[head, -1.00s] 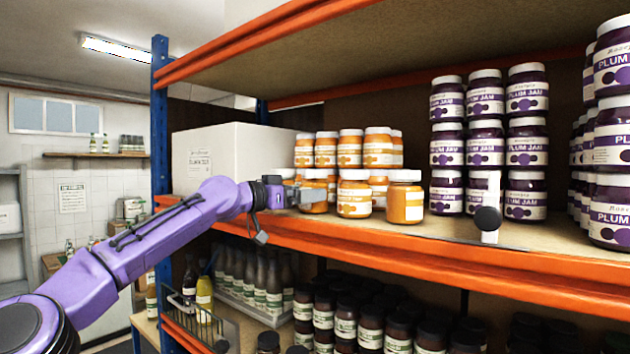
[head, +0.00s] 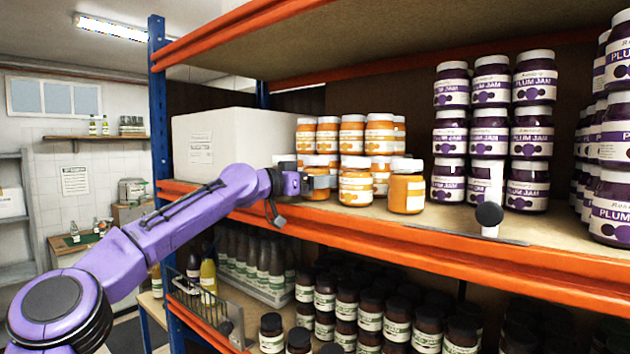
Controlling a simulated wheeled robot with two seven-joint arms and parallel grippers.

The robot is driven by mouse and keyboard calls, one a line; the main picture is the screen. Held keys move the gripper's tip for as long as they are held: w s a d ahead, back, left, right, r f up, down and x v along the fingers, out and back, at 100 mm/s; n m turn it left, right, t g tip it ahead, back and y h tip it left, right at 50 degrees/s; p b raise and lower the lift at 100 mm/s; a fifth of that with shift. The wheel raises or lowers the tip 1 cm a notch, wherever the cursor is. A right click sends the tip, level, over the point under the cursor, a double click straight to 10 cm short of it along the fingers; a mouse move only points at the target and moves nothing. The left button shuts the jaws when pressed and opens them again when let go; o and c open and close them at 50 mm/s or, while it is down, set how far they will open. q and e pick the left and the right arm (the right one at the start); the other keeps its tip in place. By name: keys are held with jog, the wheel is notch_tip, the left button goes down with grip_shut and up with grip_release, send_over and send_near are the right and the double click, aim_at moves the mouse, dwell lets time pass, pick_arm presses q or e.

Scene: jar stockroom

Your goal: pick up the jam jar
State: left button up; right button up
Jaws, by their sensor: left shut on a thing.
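Orange jam jars with white lids stand in a group (head: 352,140) on the middle shelf. My left gripper (head: 319,181) reaches in over the shelf's front edge. It is shut on the front-left orange jar (head: 318,194), whose lid shows above the fingers and whose glass shows below them. The fingers hide the middle of this jar. It appears upright and at shelf level; I cannot tell whether it touches the shelf. Two more orange jars stand just right of it, a labelled one (head: 356,187) and one turned with its label mostly away (head: 406,192). My right gripper is out of view.
A white box (head: 225,145) stands behind and left of the gripper. Stacked plum jam jars (head: 489,139) stand to the right, behind a black knob (head: 489,214) on a white upright. An orange beam (head: 440,248) edges the shelf. Dark jars and bottles fill the shelf below.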

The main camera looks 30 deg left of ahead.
pick_arm(q)
jog(key=shift+r, duration=0.55)
jog(key=s+d+r+b, duration=0.3)
jog(key=s+r+b, duration=0.3)
jog(key=s+r, duration=0.5)
jog(key=s, duration=0.2)
jog(key=shift+s+d+r+b, duration=0.2)
jog(key=shift+s+r+b, duration=0.1)
jog(key=shift+r+b, duration=0.1)
jog(key=shift+s, duration=0.1)
jog(key=shift+a, duration=0.1)
